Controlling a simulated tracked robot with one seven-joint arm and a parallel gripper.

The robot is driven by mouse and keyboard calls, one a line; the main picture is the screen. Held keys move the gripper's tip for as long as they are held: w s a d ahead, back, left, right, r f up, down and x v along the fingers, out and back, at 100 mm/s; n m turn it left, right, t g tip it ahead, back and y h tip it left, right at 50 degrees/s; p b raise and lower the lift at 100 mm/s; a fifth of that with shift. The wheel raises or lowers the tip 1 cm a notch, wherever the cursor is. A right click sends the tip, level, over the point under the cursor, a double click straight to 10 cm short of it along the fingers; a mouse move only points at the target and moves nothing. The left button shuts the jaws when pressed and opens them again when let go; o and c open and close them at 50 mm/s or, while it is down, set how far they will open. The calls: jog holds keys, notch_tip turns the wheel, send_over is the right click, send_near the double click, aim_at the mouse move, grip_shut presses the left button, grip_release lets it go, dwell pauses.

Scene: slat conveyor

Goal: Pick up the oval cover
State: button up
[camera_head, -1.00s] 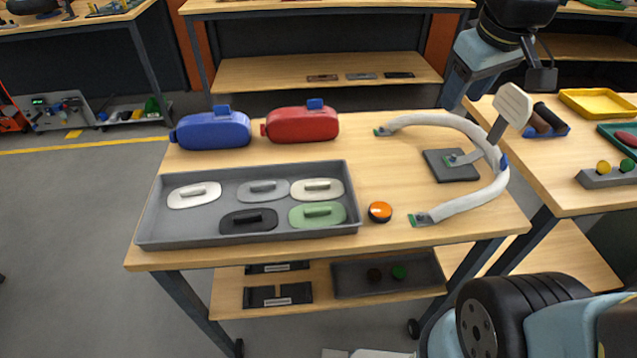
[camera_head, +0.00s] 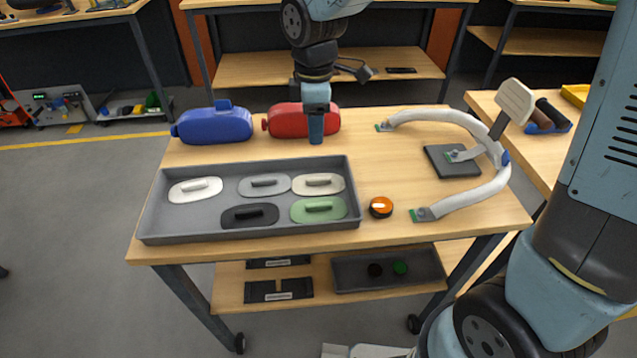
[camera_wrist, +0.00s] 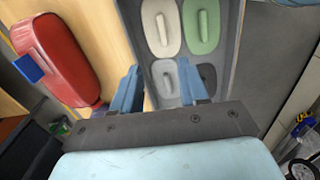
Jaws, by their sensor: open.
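Several oval covers with raised bar handles lie in a grey tray (camera_head: 152,228): a white cover (camera_head: 195,190), a grey cover (camera_head: 264,180), a beige cover (camera_head: 318,179), a black cover (camera_head: 249,222) and a green cover (camera_head: 318,216). The task does not say which one. My gripper (camera_head: 316,138) is open, pointing down above the table, in front of the red container and beyond the tray's far side in the head view. In the wrist view, the grey cover (camera_wrist: 166,72) shows between the open fingers (camera_wrist: 160,88), partly hidden; nothing is held.
A blue container (camera_head: 213,127) and a red container (camera_head: 285,121) stand behind the tray. An orange button (camera_head: 380,207) is right of it. A curved white tube frame (camera_head: 460,203) and a dark plate (camera_head: 440,165) occupy the table's right side.

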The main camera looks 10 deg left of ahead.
send_over(318, 178)
jog(key=f, duration=0.7)
jog(key=shift+w+a+f, duration=0.2)
jog(key=shift+a+f, duration=0.1)
jog(key=shift+a, duration=0.05)
jog(key=f, duration=0.3)
jog(key=d+f, duration=0.1)
jog(key=shift+s+f, duration=0.25)
jog(key=shift+f, duration=0.1)
jog(key=shift+a+f, duration=0.1)
jog(key=shift+f, duration=0.5)
grip_shut()
